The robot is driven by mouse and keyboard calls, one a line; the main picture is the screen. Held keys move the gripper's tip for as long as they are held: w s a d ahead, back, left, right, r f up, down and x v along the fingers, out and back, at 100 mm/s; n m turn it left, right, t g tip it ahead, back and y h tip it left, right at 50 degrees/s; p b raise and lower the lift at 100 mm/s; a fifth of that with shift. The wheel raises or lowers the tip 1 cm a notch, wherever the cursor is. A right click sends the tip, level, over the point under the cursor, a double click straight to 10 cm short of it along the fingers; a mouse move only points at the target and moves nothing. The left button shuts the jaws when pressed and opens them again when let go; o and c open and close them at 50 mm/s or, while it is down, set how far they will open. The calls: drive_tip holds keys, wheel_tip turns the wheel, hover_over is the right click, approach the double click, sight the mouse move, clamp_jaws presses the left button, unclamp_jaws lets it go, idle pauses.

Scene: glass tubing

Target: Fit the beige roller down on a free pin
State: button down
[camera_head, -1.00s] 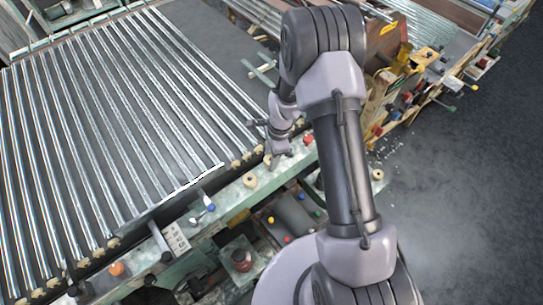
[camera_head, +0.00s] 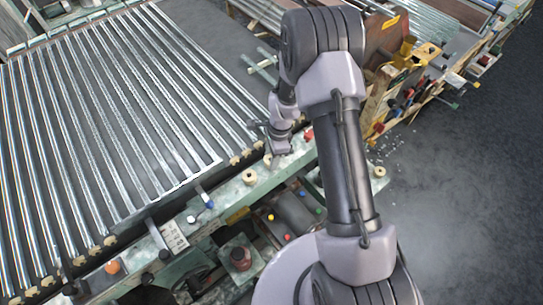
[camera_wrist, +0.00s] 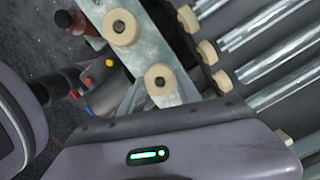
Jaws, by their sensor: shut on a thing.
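My gripper (camera_head: 281,151) points down over the green rail (camera_head: 225,195) along the conveyor's edge. One beige roller (camera_head: 249,177) stands on the rail to the left of my gripper. Another beige piece (camera_head: 268,160) shows close beside the gripper. The wrist view shows two beige rollers on the rail, a nearer one (camera_wrist: 160,80) and a farther one (camera_wrist: 121,28), each with a dark centre. I cannot make out a bare pin under the gripper.
Shiny conveyor bars (camera_head: 120,110) with beige ends fill the left. A red knob (camera_head: 309,135) stands right of the gripper, and a blue-tipped peg (camera_head: 209,204) and orange knob (camera_head: 113,267) to its left. Another beige piece (camera_head: 379,172) lies right of my arm.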

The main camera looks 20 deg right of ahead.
drive_tip(key=shift+f, duration=0.15)
drive_tip(key=c, duration=1.3)
unclamp_jaws()
drive_tip(key=o, duration=0.5)
drive_tip(key=shift+o, duration=0.2)
drive_tip(key=shift+w, duration=0.1)
drive_tip(key=shift+d+r, duration=0.15)
drive_tip(key=shift+r, duration=0.4)
wheel_tip(320, 180, up, 16)
drive_tip(key=d+p, duration=0.2)
drive_tip(key=shift+s+d+p, duration=0.2)
drive_tip(key=shift+p, duration=0.1)
